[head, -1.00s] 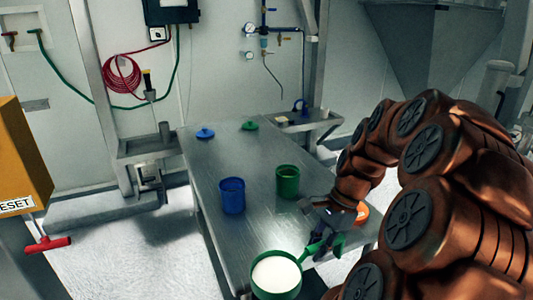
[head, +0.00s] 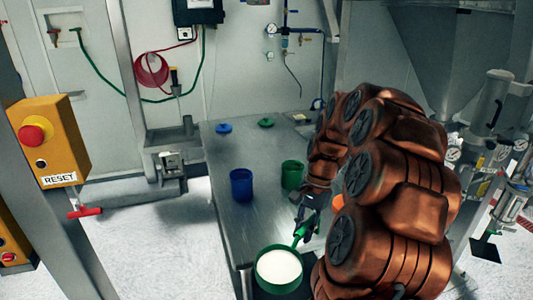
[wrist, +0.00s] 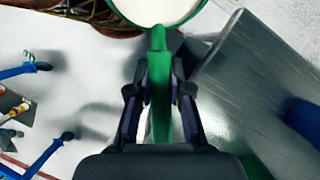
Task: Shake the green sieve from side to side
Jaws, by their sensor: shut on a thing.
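The green sieve (head: 279,270) is round and holds white powder. In the wrist view my gripper (wrist: 160,95) has a finger on each side of the handle (wrist: 161,110), and part of the bowl with powder (wrist: 160,8) shows at the top.
A blue container (head: 241,185) and a green container (head: 292,174) stand on the metal table (head: 222,150). A blue lid (head: 224,128) and a green lid (head: 266,122) lie at its far end. An orange thing (head: 337,200) is partly hidden by my arm. A yellow reset box (head: 50,140) stands at left.

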